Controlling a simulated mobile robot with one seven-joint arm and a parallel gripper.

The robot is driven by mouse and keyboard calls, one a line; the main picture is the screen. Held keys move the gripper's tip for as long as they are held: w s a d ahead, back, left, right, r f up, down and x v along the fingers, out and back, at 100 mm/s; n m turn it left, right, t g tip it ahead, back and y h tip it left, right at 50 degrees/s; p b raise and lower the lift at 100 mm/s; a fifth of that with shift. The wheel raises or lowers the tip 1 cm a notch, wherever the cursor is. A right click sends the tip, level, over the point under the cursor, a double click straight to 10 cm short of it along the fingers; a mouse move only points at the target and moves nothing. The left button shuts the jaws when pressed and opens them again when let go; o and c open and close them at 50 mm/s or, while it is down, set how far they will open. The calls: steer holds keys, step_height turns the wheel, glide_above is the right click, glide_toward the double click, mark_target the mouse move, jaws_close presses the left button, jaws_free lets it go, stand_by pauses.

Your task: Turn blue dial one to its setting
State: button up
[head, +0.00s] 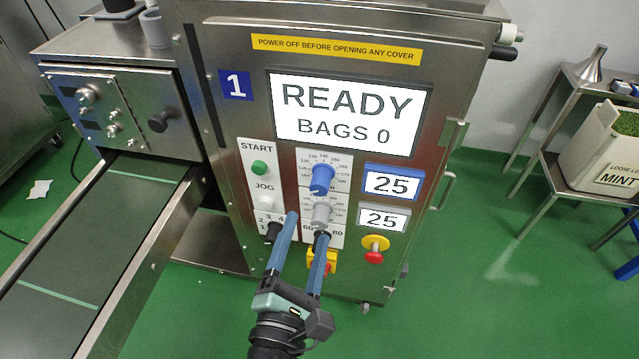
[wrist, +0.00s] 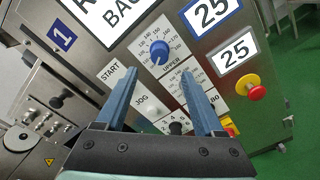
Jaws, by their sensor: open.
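The blue dial (head: 322,178) sits on the front panel of machine 1, below the READY screen, with a printed number scale around it. In the wrist view the blue dial (wrist: 160,51) shows above the gap between my fingers, with the label UPPER beside it. My gripper (head: 308,225) is open, with two blue fingers pointing at the panel below the dial. It also shows in the wrist view (wrist: 166,83). Nothing is between the fingers, and neither finger is seen touching the blue dial. A grey dial (head: 321,213) sits directly below the blue one, close to my right finger.
A green START button (head: 259,168) is left of the dial. Blue-framed (head: 392,183) and white (head: 382,219) displays both read 25 at the right. A red stop knob (head: 374,257) sits below them. A conveyor (head: 100,225) runs along the left.

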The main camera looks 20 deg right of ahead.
mark_target(319, 191)
steer(key=x, duration=1)
steer(key=shift+w+d+b, duration=0.2)
steer(key=shift+b, duration=0.1)
jaws_close()
